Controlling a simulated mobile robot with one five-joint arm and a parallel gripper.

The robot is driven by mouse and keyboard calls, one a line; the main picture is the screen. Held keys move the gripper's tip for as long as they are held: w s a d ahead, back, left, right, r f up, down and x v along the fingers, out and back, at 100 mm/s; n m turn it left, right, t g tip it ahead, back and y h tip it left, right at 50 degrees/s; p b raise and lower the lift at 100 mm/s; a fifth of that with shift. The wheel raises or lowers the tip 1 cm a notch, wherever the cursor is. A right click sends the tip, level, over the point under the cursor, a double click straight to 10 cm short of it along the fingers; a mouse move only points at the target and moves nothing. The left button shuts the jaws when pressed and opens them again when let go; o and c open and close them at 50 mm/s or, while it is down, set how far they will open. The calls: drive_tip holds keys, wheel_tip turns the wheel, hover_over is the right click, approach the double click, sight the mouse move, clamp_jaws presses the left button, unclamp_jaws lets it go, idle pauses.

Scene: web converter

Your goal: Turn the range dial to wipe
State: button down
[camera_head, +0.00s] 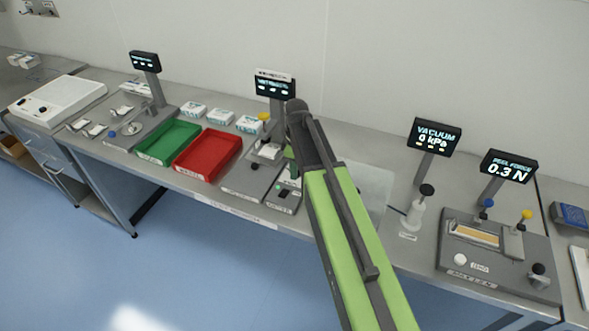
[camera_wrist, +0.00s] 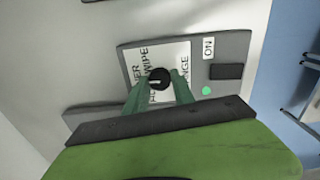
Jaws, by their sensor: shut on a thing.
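The range dial (camera_wrist: 159,77) is a round black knob with a light pointer line, on a white label plate in the wrist view. The word WIPE shows above it and part of RANGE to its right; other lettering is partly covered. My gripper (camera_wrist: 158,88) has its two green fingers closed on either side of the knob. I cannot tell surely which word the pointer line meets. In the head view my gripper (camera_head: 292,168) is at the small grey device (camera_head: 284,197) on the bench, and my arm hides part of it.
Right of the dial are a black switch (camera_wrist: 226,71) marked ON and a lit green lamp (camera_wrist: 206,91). A red tray (camera_head: 208,155) and a green tray (camera_head: 168,142) lie left on the bench. A vacuum display (camera_head: 434,136) and a peel force display (camera_head: 508,167) stand right.

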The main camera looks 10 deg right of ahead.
drive_tip(key=m, duration=1)
drive_tip(key=shift+m, duration=0.4)
idle(0.4)
drive_tip(key=c, duration=1.1)
unclamp_jaws()
drive_tip(key=shift+o, duration=0.2)
wheel_tip(320, 180, up, 18)
drive_tip(key=p, duration=1.7)
drive_tip(key=shift+f, duration=0.25)
